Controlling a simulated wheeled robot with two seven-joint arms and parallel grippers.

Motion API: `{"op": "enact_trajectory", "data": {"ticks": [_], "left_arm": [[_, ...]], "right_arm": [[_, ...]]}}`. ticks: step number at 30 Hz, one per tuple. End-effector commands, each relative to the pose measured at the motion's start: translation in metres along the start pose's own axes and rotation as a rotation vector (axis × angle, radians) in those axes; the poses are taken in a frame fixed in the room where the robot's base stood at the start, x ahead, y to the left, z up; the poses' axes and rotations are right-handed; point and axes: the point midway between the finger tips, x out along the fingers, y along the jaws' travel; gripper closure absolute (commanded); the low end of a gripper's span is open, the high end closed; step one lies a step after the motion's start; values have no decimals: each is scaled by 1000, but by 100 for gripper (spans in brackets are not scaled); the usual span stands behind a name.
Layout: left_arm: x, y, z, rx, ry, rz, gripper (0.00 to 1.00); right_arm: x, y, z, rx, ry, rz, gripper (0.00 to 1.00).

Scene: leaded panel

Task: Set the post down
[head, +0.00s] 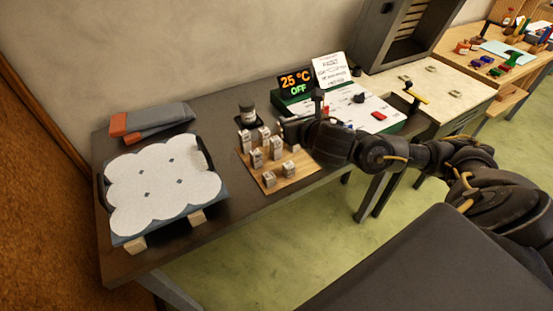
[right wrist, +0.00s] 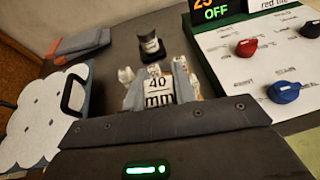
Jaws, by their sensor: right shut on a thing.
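My right gripper (head: 284,128) reaches in from the right over the back right of a wooden board (head: 313,167). In the right wrist view my right gripper (right wrist: 157,90) is shut on a pale post marked "40 mm" (right wrist: 160,88), with a finger on each side. The held post looks upright; I cannot tell whether its foot touches the board. Several other pale marked posts, such as one at the board's front (head: 269,179), stand on the board. My left gripper is in neither view.
A dark jar (head: 247,114) stands behind the board. A control panel (head: 345,105) with a display reading 25 °C OFF (head: 296,84) is to the right.

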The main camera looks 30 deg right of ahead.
Motion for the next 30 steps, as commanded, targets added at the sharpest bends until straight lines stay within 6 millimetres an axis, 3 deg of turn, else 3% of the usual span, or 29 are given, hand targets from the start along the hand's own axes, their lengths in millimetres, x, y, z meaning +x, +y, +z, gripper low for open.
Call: {"op": "enact_trajectory", "data": {"ticks": [23,30], "left_arm": [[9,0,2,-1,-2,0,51],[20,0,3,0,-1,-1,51]], "right_arm": [[-4,-48,-20,14,5,-27,96],[-15,-98,-40,12,12,-36,96]]}}
